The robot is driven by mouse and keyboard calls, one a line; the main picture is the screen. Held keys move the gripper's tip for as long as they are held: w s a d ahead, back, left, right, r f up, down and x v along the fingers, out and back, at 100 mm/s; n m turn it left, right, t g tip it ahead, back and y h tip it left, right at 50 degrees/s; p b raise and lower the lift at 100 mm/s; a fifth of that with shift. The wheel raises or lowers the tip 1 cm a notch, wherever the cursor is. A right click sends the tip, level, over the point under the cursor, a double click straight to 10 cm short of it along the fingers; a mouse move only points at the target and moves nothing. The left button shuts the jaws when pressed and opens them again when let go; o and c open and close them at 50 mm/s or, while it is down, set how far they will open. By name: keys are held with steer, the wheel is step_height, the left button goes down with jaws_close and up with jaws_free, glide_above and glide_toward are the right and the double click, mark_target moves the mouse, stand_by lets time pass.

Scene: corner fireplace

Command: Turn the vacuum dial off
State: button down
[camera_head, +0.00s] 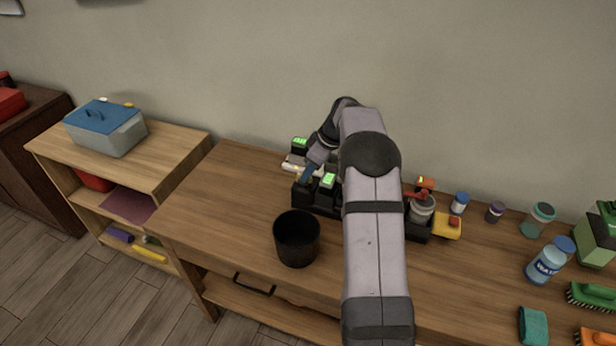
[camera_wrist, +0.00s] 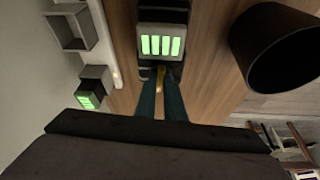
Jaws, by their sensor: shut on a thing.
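A dark unit with a lit green display (camera_head: 327,181) stands on the wooden bench. The display also shows at the top of the wrist view (camera_wrist: 161,44), with several green bars. My gripper (camera_head: 305,178) points down at the left end of this unit. In the wrist view its two blue-teal fingers (camera_wrist: 161,92) are close together, shut on a small yellow part (camera_wrist: 161,75) just below the display. This looks like the vacuum dial; its mark and setting cannot be read. My arm hides part of the unit in the head view.
A black bin (camera_head: 297,240) stands in front of the unit, and at right in the wrist view. A second green display (camera_head: 300,142) is behind. A grey pot (camera_head: 422,209), jars and brushes are to the right. The bench's left part is clear.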

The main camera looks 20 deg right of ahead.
steer(key=shift+d+n, duration=0.1)
steer(key=shift+n, duration=0.5)
steer(key=shift+w, duration=0.1)
steer(key=c, duration=1.8)
jaws_free()
steer(key=shift+y, duration=0.3)
steer(key=shift+c, duration=0.2)
steer(key=b+v, duration=0.1)
steer(key=v, duration=0.6)
steer(key=shift+r, duration=0.2)
steer(key=shift+g, duration=0.3)
